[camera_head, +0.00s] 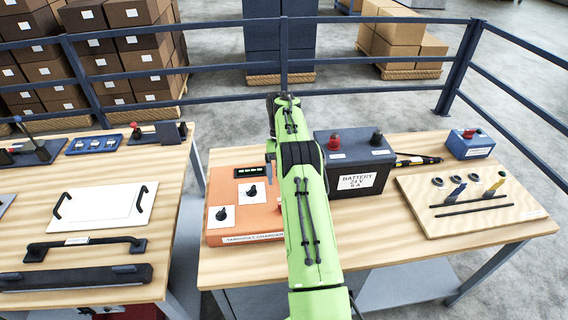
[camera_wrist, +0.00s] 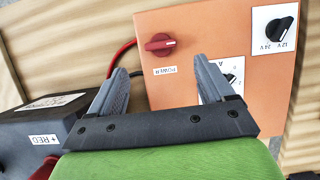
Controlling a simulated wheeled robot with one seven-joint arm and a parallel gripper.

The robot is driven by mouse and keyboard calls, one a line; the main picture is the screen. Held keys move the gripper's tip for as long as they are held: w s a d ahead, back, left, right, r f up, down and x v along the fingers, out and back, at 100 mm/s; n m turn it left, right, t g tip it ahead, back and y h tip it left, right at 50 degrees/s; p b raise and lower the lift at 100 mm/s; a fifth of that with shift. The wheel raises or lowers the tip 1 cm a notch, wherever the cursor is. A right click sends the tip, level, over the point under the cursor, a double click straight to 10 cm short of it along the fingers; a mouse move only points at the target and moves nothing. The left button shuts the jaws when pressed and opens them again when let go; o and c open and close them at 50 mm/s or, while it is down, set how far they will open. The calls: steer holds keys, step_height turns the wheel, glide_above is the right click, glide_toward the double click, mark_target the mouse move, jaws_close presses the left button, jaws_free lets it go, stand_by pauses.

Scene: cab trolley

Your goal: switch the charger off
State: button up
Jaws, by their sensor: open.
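The orange charger (camera_head: 217,232) stands on the right-hand table; its face also fills the upper right of the wrist view (camera_wrist: 205,40). Its red POWER knob (camera_wrist: 160,44) carries a white mark pointing right in that view. A black 12V/24V knob (camera_wrist: 282,30) sits on a white plate, and another black knob (camera_wrist: 231,79) is partly behind a finger. My gripper (camera_wrist: 159,72) is open and empty, its fingertips just below and either side of the POWER knob, seemingly apart from it.
A dark battery (camera_head: 376,181) stands right of the charger and at lower left in the wrist view. A red cable (camera_wrist: 120,56) and a dark one run beside the charger. A wooden board (camera_head: 430,205) lies at the right. Blue railing (camera_head: 350,88) runs behind.

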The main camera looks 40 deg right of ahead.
steer(key=p+v, duration=0.3)
steer(key=p, duration=0.2)
steer(key=shift+w+r, duration=0.1)
steer(key=shift+r, duration=0.25)
steer(key=shift+f, duration=0.1)
